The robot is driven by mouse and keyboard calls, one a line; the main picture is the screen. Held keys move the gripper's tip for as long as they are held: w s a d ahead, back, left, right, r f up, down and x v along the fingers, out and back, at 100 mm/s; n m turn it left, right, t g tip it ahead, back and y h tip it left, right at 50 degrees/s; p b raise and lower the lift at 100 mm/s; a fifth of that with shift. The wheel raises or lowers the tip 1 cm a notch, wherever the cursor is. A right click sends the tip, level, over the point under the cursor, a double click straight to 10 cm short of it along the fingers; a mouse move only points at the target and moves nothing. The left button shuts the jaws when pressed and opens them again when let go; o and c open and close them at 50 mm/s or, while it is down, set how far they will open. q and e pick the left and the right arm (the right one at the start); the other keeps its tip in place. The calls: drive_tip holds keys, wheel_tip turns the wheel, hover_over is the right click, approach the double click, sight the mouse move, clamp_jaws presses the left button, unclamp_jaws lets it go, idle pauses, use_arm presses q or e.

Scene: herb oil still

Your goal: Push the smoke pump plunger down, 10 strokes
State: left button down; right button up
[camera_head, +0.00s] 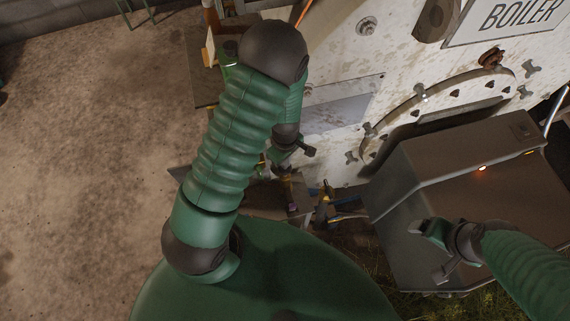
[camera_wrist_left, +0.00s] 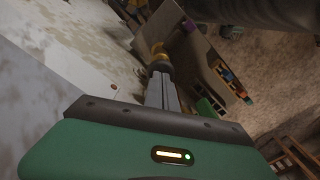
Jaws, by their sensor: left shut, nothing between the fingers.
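My left gripper (camera_head: 266,166) hangs below its dark wrist, in front of the white boiler wall and above a small dark table; my own arm partly covers it. In the left wrist view its grey fingers (camera_wrist_left: 161,72) are shut and empty. A small brass-coloured part (camera_wrist_left: 158,51) shows at or just beyond the fingertips; I cannot tell if they touch. I cannot make out the smoke pump or its plunger for sure in either view. My right gripper (camera_head: 437,250) is open and empty at the lower right, in front of a grey metal box.
The white boiler (camera_head: 345,55) with clamps and a curved hatch rim fills the upper right. The grey metal box (camera_head: 465,175) with a lit orange lamp stands below it. The small table (camera_head: 298,204) is partly hidden by my arm. Bare ground (camera_head: 90,150) at the left is clear.

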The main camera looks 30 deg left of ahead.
drive_tip(key=w+p+v, duration=0.1)
drive_tip(key=p+v, duration=0.4)
drive_tip(key=v, duration=0.1)
drive_tip(key=shift+w+r, duration=0.15)
drive_tip(key=shift+r, duration=0.05)
drive_tip(key=shift+f, duration=0.1)
